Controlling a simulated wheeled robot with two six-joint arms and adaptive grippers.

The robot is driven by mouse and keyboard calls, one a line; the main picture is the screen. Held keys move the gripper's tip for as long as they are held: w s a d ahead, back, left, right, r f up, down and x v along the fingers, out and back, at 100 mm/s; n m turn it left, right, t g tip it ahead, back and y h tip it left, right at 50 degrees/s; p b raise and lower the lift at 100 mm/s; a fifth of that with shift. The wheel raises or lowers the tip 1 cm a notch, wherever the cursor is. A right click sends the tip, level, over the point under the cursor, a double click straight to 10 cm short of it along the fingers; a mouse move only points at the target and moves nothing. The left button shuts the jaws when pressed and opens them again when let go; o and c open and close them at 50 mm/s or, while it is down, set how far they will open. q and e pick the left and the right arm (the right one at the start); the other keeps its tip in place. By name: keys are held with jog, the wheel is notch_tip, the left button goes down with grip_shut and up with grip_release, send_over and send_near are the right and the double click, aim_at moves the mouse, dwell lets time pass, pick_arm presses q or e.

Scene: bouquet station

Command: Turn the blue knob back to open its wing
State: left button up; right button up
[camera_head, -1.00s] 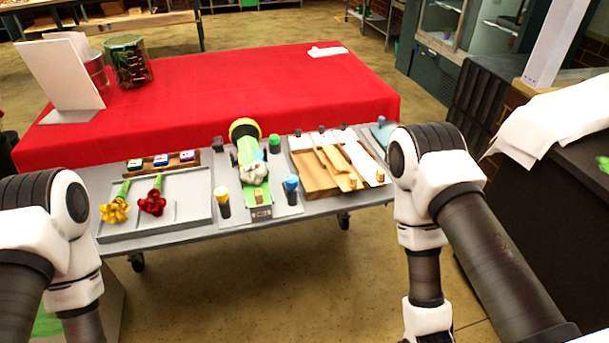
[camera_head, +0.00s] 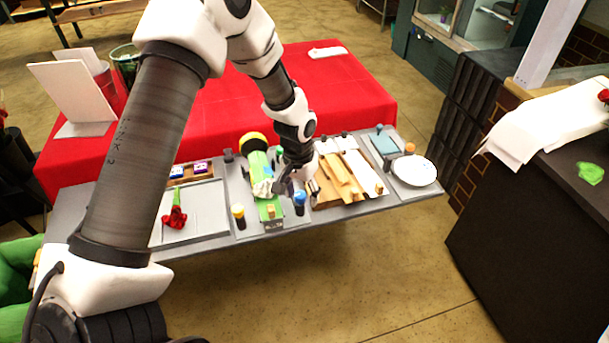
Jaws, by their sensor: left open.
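The blue knob (camera_head: 300,198) stands on a dark post at the front right of the green bouquet holder (camera_head: 270,212). My left gripper (camera_head: 299,187) points down right over the blue knob, with its fingers open. I cannot tell whether they touch the knob. A yellow knob (camera_head: 238,211) stands on the holder's left side. My right gripper is out of view.
Wooden boards (camera_head: 345,185) lie just right of my gripper. A white plate (camera_head: 414,170) sits at the table's right end. A red-covered table (camera_head: 350,100) stands behind.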

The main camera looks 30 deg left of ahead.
aim_at(300, 194)
pick_arm(q)
jog(key=w+r, duration=0.1)
jog(key=a+r, duration=0.1)
jog(key=w+a+r, duration=0.1)
jog(key=r, duration=0.1)
jog(key=shift+w+a, duration=0.25)
jog(key=shift+w, duration=0.05)
notch_tip(300, 194, down, 6)
jog(key=shift+d+f+p, duration=0.1)
jog(key=shift+f+p, duration=0.15)
jog(key=shift+p, duration=0.7)
jog(key=shift+f, duration=0.45)
jog(key=shift+s, duration=0.1)
jog(key=shift+c, duration=0.7)
grip_shut()
